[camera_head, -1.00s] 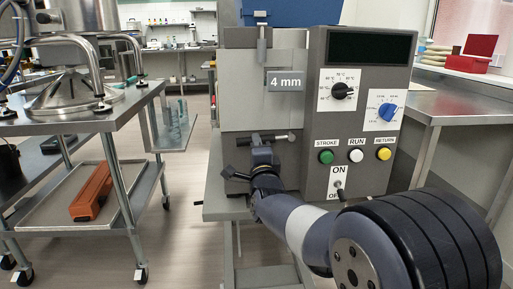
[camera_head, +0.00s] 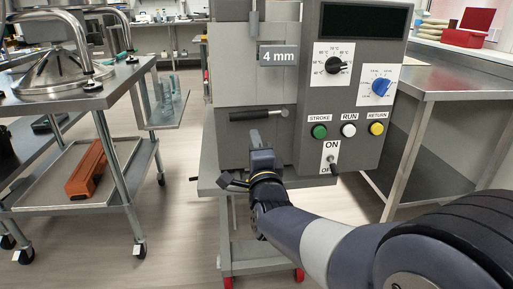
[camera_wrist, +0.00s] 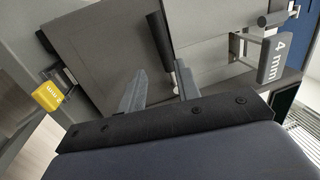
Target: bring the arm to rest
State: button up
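My gripper (camera_head: 254,138) points at the front of the grey depositor machine (camera_head: 228,85), just below a lever with a black handle (camera_head: 258,115). In the wrist view its two grey fingers (camera_wrist: 159,82) stand apart with nothing between them. The black handle (camera_wrist: 160,38) shows just past the fingertips, and contact with it cannot be told. My arm reaches in from the lower right of the head view and is bent, extended towards the machine.
A "4 mm" plate (camera_head: 279,55) and a control panel with STROKE, RUN and RETURN buttons (camera_head: 348,130) are close. A yellow tag (camera_wrist: 47,96) is left in the wrist view. Steel tables (camera_head: 95,100) stand left and right (camera_head: 455,85).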

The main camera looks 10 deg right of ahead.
jog(key=shift+s+f, duration=0.15)
jog(key=shift+s, duration=0.55)
jog(key=shift+w, duration=0.1)
jog(key=w, duration=0.3)
jog(key=w+r, duration=0.1)
jog(key=w, duration=0.3)
jog(key=w+r+b, duration=0.1)
jog(key=w, duration=0.2)
jog(key=shift+w+r, duration=0.1)
jog(key=shift+w, duration=0.25)
jog(key=shift+s+a, duration=0.1)
